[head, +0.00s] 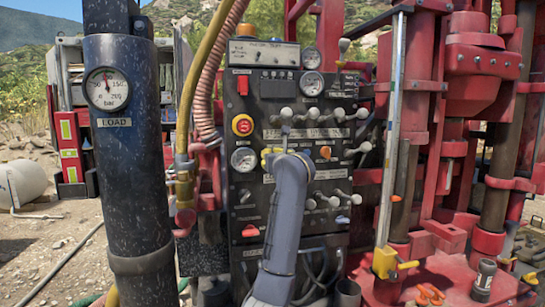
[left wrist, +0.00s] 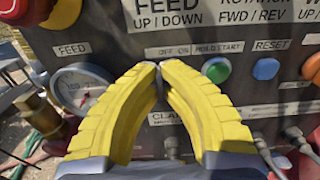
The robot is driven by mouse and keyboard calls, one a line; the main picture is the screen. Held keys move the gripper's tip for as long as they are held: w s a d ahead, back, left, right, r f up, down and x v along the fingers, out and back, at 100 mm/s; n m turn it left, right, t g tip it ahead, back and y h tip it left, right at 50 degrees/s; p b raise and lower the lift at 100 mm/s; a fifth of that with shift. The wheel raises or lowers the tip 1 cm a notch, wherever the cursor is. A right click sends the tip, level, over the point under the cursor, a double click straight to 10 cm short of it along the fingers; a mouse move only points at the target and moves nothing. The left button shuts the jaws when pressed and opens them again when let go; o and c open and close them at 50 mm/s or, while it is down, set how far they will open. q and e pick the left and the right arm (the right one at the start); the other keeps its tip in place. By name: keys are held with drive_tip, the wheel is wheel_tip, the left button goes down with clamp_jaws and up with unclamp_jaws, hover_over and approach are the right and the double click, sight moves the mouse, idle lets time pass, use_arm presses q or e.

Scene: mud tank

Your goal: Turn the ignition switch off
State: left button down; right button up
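The black control panel (head: 255,190) stands upright in the middle of the head view. My left arm reaches up to it, and my left gripper (head: 274,154) is at its middle, right of a gauge. In the left wrist view the two yellow fingers of my left gripper (left wrist: 159,72) meet nearly at their tips, below the OFF/ON label (left wrist: 172,50). A thin grey piece, seemingly the ignition switch (left wrist: 159,83), shows in the narrow gap between them. Most of it is hidden by the fingers, and its position cannot be read. My right gripper is not in view.
A green button (left wrist: 216,69) and a blue reset button (left wrist: 266,68) sit close to the right finger. The feed gauge (left wrist: 84,90) is on the left. Several levers stick out of the panel. A dark post with a load gauge (head: 108,89) stands at the left.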

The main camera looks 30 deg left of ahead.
use_arm(q)
drive_tip(key=c, duration=1.6)
unclamp_jaws()
drive_tip(key=shift+d, duration=0.1)
drive_tip(key=v, duration=1.2)
